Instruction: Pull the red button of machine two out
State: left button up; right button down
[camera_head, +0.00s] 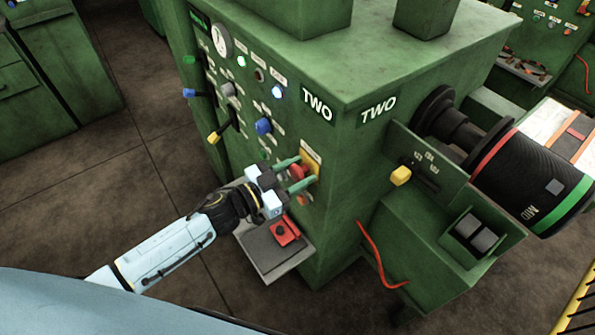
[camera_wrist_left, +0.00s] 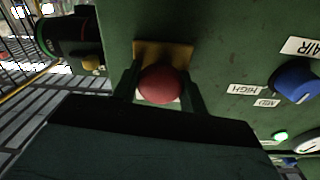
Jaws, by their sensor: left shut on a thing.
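Machine two is a green cabinet (camera_head: 345,150) with "TWO" on both faces at its corner. Its red button (camera_head: 297,171) sits on a yellow plate (camera_head: 312,161) low on the left-hand control panel. My left gripper (camera_head: 294,176) reaches in from the left, with its two greenish fingers on either side of the button, shut on it. In the left wrist view the round red button (camera_wrist_left: 160,84) shows between the fingers, in front of the yellow plate (camera_wrist_left: 163,52). The button's stem is hidden behind its head. My right gripper is not in view.
A small shelf (camera_head: 262,254) with a red item (camera_head: 284,231) juts out below the panel. Blue (camera_head: 263,126) and yellow (camera_head: 214,137) controls sit above and left of the button. A black roller (camera_head: 530,180) sticks out at the right. The floor at left is clear.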

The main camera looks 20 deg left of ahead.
pick_arm(q)
jog(key=shift+c, duration=0.9)
jog(key=shift+p+v, duration=0.6)
jog(key=shift+v, duration=0.25)
jog(key=o, duration=1.4)
jog(key=shift+s, duration=0.1)
jog(key=shift+a, duration=0.1)
jog(key=v, duration=1.3)
jog(key=shift+s, duration=0.1)
